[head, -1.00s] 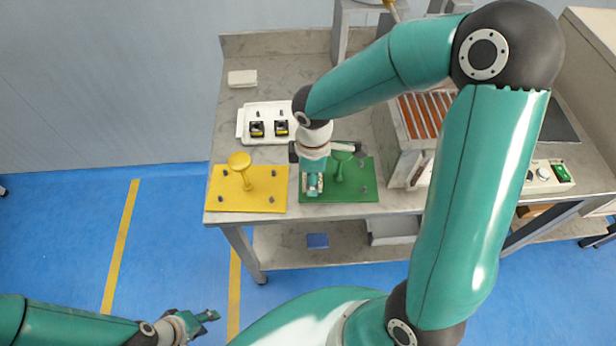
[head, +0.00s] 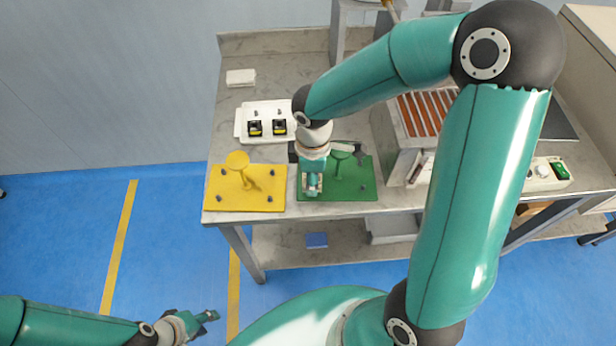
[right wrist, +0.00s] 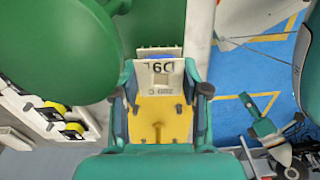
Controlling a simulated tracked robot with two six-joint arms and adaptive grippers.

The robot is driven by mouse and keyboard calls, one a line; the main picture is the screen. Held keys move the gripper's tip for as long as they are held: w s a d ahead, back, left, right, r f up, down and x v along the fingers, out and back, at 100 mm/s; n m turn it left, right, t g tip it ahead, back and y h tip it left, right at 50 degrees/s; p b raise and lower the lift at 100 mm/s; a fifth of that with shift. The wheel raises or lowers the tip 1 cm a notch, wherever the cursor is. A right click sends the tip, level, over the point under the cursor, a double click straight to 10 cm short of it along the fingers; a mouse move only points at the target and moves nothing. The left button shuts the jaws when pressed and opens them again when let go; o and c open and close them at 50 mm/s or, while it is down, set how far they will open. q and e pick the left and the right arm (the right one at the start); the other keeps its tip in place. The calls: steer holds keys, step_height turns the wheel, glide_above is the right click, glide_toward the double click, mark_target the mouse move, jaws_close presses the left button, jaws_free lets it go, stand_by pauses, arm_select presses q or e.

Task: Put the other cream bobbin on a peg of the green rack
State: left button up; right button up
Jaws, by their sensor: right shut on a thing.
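The green rack (head: 345,190) is a flat green board with a round-topped green post (head: 339,152) and short dark pegs. My right gripper (head: 313,188) is low over the left part of this board, beside the post. It is shut on a cream bobbin (right wrist: 160,73), whose lettered face shows between the fingers in the right wrist view. Whether a peg is inside the bobbin is hidden. I cannot make out another cream bobbin on the green rack. My left gripper (head: 207,317) is open and empty, above the floor away from the table.
A yellow rack (head: 232,199) with its own post and pegs lies left of the green one. Behind is a white tray (head: 266,137) with two black-and-yellow coils. A white block (head: 241,77) lies farther back. A metal machine (head: 400,160) stands close on the right.

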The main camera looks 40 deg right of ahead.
steer(key=shift+f+b, duration=0.8)
steer(key=shift+f, duration=0.15)
steer(key=o, duration=1.2)
steer(key=shift+r, duration=0.1)
step_height(320, 180, up, 12)
steer(key=shift+f, duration=0.1)
